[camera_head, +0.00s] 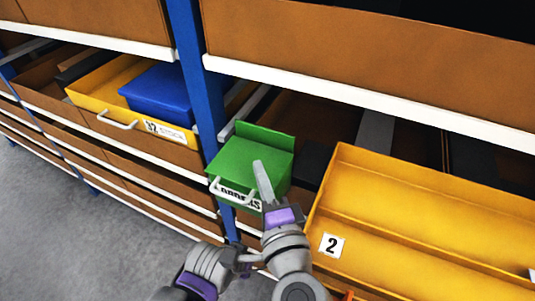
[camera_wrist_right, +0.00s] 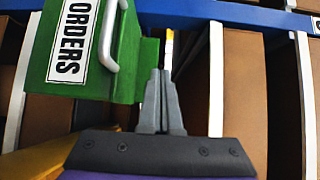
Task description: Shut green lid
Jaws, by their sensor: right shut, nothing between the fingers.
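A green box (camera_head: 238,162) hangs at the blue upright, with a white handle (camera_head: 217,186) and a white label on its front. A green panel (camera_head: 268,138) stands up along its back edge; I cannot tell for sure whether this panel is the lid. My right gripper (camera_head: 259,166) is shut and empty, its fingers over the box's right part in the head view. In the right wrist view the shut fingers (camera_wrist_right: 160,88) point just beside the green box, whose label (camera_wrist_right: 74,40) reads ORDERS. Contact cannot be told. My left gripper is not in view.
A yellow bin (camera_head: 420,215) marked 2 stands right of the green box. A yellow drawer (camera_head: 92,84) with a blue box (camera_head: 160,92) in it sits to the left. White shelf edges (camera_head: 370,95) and a blue upright (camera_head: 190,60) surround them. Grey floor (camera_head: 60,210) is clear at lower left.

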